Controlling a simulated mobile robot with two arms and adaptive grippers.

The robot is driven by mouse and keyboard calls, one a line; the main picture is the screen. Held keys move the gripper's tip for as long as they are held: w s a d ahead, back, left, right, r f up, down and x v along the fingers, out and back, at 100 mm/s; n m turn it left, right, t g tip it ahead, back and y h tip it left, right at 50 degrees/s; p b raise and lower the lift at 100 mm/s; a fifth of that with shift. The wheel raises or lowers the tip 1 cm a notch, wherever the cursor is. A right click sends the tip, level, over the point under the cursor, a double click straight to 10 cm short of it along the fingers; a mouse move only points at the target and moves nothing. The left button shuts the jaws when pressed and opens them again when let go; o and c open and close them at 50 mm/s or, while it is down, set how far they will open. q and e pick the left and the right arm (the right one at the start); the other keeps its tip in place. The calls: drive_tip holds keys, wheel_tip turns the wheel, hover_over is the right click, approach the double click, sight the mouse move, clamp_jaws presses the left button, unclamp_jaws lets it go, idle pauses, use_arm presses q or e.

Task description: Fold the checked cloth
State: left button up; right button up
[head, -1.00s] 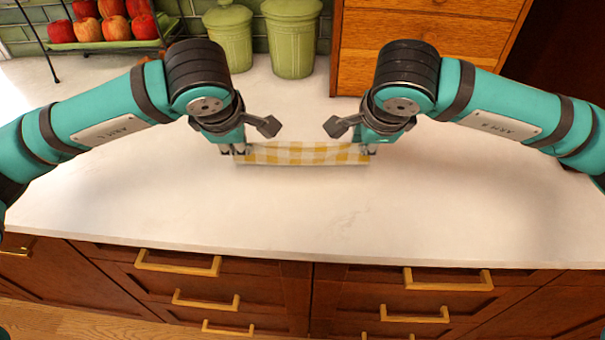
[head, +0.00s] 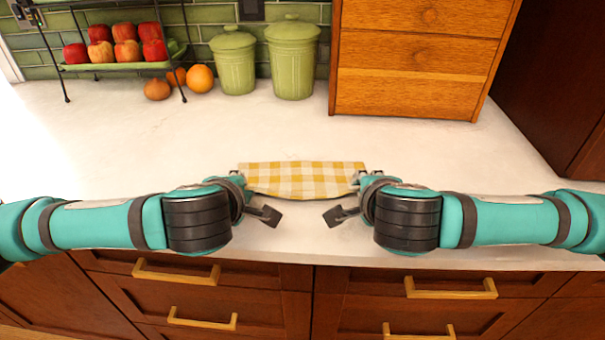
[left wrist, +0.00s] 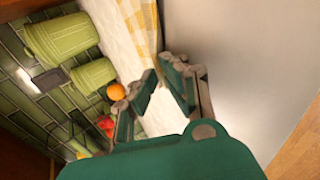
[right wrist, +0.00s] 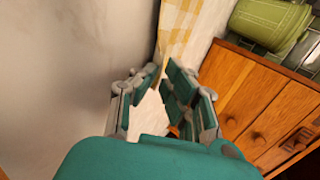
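The yellow-and-white checked cloth (head: 305,177) spans between my two grippers in the head view, its near edge bowed toward me. My left gripper (head: 239,179) is at its left near corner; in the left wrist view the cloth (left wrist: 140,22) narrows into the fingertips (left wrist: 160,72). My right gripper (head: 362,180) is at the right near corner; in the right wrist view the cloth (right wrist: 178,28) tapers in between the fingertips (right wrist: 161,70). Both grippers look shut on the cloth. I cannot tell how much of it touches the counter.
The white counter (head: 300,120) is clear behind the cloth. Drawers with brass handles (head: 175,272) lie below the front edge.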

use_arm(q)
drive_tip(key=o, duration=0.6)
use_arm(e)
drive_tip(key=o, duration=0.6)
use_arm(q)
drive_tip(key=shift+o, duration=0.2)
drive_tip(key=shift+s+r, duration=0.25)
drive_tip(key=shift+r, duration=0.4)
drive_tip(key=shift+s+r, duration=0.2)
drive_tip(key=shift+r, duration=0.45)
use_arm(e)
drive_tip(key=shift+o, duration=0.2)
drive_tip(key=shift+s+r, duration=0.25)
drive_tip(key=shift+r, duration=0.4)
drive_tip(key=shift+s+r, duration=0.2)
drive_tip(key=shift+r, duration=0.45)
use_arm(q)
drive_tip(key=s+r, duration=0.5)
drive_tip(key=r, duration=0.1)
drive_tip(key=shift+r, duration=0.25)
use_arm(e)
drive_tip(key=s+r, duration=0.5)
drive_tip(key=r, duration=0.1)
drive_tip(key=shift+r, duration=0.25)
use_arm(q)
drive_tip(key=shift+s, duration=0.1)
use_arm(e)
drive_tip(key=shift+s, duration=0.1)
